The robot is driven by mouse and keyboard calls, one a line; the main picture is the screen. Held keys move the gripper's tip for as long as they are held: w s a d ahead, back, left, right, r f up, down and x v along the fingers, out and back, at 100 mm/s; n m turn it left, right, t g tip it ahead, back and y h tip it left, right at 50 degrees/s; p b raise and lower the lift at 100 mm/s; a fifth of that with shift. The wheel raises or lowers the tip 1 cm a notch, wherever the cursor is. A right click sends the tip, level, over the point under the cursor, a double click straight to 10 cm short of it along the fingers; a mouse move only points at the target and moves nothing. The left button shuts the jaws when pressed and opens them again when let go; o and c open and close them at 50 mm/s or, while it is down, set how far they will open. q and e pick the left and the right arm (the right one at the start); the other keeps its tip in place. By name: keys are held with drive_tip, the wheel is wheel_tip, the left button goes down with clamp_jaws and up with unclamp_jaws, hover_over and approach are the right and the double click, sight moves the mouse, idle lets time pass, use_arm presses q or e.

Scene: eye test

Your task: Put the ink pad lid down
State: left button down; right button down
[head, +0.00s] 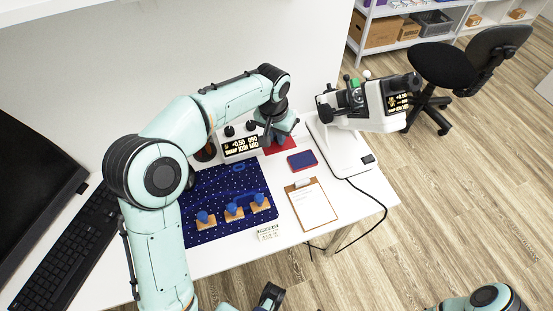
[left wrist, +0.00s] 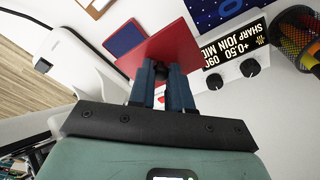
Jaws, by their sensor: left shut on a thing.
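My left gripper (head: 271,137) is shut on the red ink pad lid (head: 283,147), at the back of the table. In the left wrist view the fingers (left wrist: 161,75) close around a dark knob, with the flat red lid (left wrist: 172,45) just beyond them. I cannot tell whether the lid touches the table. The ink pad (head: 302,160) has a dark blue face and a red rim. It lies open on the table, to the right of and nearer than the lid; it also shows in the left wrist view (left wrist: 124,38).
A display box with knobs (head: 240,147) and a mesh pen cup (head: 205,152) stand left of the lid. A blue dotted mat (head: 215,185) with three stamps and a clipboard (head: 312,204) lie in front.

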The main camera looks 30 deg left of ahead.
use_arm(q)
wheel_tip(320, 180, down, 10)
drive_tip(key=shift+f+b, duration=0.25)
drive_tip(key=shift+b, duration=0.35)
drive_tip(key=shift+f, duration=0.1)
drive_tip(key=shift+f+b, duration=0.4)
drive_tip(key=c, duration=1.1)
unclamp_jaws()
drive_tip(key=shift+o, duration=0.2)
drive_tip(key=r, duration=0.4)
drive_tip(key=s+r+p, duration=0.1)
drive_tip(key=r, duration=0.3)
drive_tip(key=r+p, duration=0.1)
drive_tip(key=r, duration=0.3)
drive_tip(key=shift+s, duration=0.3)
drive_tip(key=shift+s+r, duration=0.1)
drive_tip(key=shift+r, duration=0.4)
